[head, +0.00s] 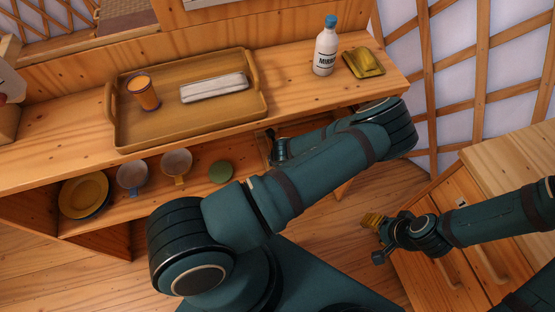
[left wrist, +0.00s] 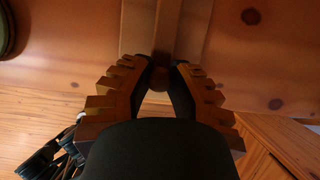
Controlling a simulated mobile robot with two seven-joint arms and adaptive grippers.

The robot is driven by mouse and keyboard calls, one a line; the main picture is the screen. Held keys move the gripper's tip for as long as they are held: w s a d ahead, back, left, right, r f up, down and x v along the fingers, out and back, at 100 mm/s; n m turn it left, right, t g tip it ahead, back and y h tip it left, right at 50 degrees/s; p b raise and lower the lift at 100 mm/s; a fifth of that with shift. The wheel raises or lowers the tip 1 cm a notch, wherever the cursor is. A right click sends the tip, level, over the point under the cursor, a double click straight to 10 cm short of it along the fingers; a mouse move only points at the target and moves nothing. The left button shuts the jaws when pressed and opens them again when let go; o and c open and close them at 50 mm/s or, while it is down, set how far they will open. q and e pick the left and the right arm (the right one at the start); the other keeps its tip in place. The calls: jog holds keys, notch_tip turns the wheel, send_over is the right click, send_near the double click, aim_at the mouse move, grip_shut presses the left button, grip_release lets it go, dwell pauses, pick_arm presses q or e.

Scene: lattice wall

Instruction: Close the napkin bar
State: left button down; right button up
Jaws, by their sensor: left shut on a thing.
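In the left wrist view, the two orange-and-black fingers of my left gripper (left wrist: 160,72) are closed around a narrow wooden bar (left wrist: 166,32). The bar runs up and away from the fingertips, with a rounded brown end between them; I take it to be the napkin bar. In the head view, my left forearm reaches under the counter's front edge, and its wrist (head: 279,150) is beside a wooden frame at the shelf; the fingertips are hidden there. My right gripper (head: 375,235) hangs over the floor at the right, apart from everything; its finger gap is unclear.
A wooden tray (head: 190,128) on the counter holds an orange cup (head: 143,92) and a white folded bundle (head: 214,87). A milk bottle (head: 325,48) and yellow dish (head: 364,62) stand right. Mugs (head: 177,165) and plates (head: 84,193) sit below. A cabinet (head: 500,160) stands right.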

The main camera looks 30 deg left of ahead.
pick_arm(q)
notch_tip(320, 180, up, 2)
jog(key=shift+w+a+r+p, duration=0.1)
jog(key=shift+w+p, duration=0.05)
jog(key=shift+p, duration=0.55)
jog(key=c, duration=0.8)
grip_release()
jog(key=v, duration=1.1)
jog(key=shift+s+r, duration=0.25)
jog(key=shift+r, duration=0.05)
